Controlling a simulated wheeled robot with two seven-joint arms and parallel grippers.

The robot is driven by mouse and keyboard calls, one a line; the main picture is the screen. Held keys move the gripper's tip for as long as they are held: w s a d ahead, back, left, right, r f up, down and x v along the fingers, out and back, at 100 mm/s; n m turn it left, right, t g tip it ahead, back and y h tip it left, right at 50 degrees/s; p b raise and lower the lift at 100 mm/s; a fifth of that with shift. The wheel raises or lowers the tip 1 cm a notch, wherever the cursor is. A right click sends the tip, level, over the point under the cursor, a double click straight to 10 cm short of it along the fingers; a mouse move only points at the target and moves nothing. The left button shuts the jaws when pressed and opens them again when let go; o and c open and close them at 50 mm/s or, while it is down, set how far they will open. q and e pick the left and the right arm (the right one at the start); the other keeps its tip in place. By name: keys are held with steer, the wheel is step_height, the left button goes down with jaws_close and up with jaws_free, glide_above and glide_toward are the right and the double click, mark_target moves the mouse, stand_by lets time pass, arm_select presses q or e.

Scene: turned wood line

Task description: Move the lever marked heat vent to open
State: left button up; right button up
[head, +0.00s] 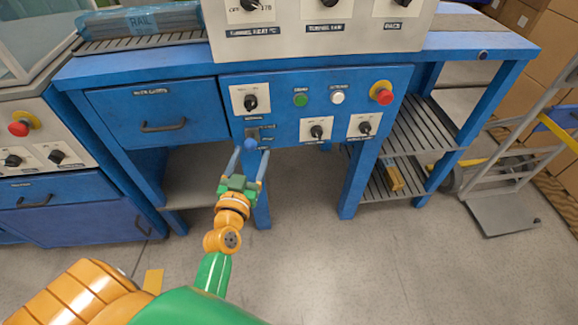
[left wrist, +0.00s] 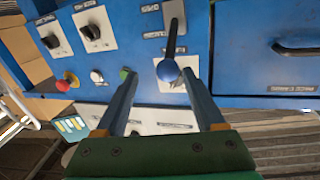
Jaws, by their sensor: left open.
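A lever with a dark rod and a blue ball knob (head: 250,145) sticks out from a small grey plate on the blue control panel (head: 285,82). In the left wrist view the ball (left wrist: 168,70) hangs at the end of the rod. Small labels beside the plate are too blurred to read. My left gripper (head: 251,156) is open, its two fingers spread either side of the ball in the head view. In the left wrist view the ball shows between the fingertips, nearer one finger; I see no clear contact. My right gripper is not in view.
Around the lever sit several black rotary knobs, such as one on a white plate (head: 250,101), a green button (head: 300,99), a white button (head: 337,97) and a red stop button (head: 382,93). A drawer (head: 155,112) is on the left. Floor is clear in front.

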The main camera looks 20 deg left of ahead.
mark_target(253, 136)
arm_select(q)
steer(key=shift+w+a+r, duration=0.2)
steer(key=shift+r, duration=0.05)
steer(key=x, duration=0.6)
steer(key=shift+s+a+f, duration=0.15)
steer(key=shift+a+f, duration=0.05)
steer(key=shift+a, duration=0.2)
steer(key=shift+w+a, duration=0.15)
steer(key=shift+w, duration=0.4)
jaws_close()
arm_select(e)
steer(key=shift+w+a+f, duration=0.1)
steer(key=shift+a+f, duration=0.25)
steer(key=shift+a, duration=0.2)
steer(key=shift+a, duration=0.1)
